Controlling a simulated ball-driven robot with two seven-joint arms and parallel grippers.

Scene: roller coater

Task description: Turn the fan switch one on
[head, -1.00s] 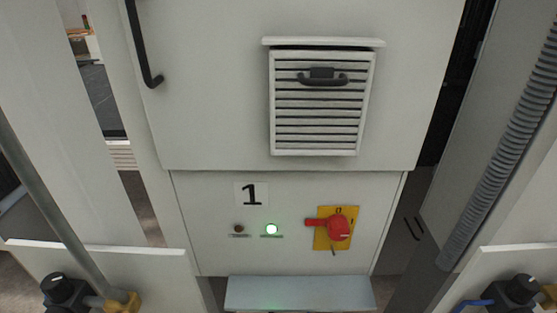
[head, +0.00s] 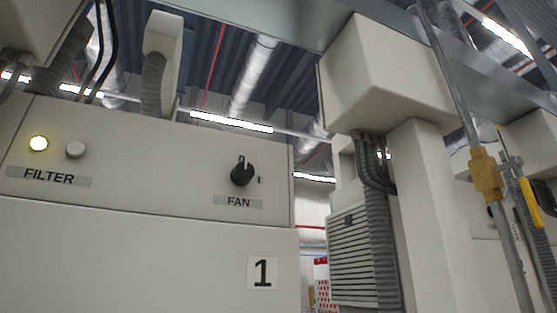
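The fan switch (head: 242,172) is a black rotary knob on a pale panel, left of the middle in the head view. Its pointer ridge points up, slightly left. A small mark sits just right of the knob. A label reading FAN (head: 238,201) is below it. A sign with the number 1 (head: 262,273) is on the panel lower down. Neither of my grippers is in view.
On the same panel, a lit yellow lamp (head: 38,143) and a pale button (head: 75,149) sit above a FILTER label (head: 48,176). A louvred vent box (head: 352,262) and a pipe with a yellow fitting (head: 486,175) stand to the right.

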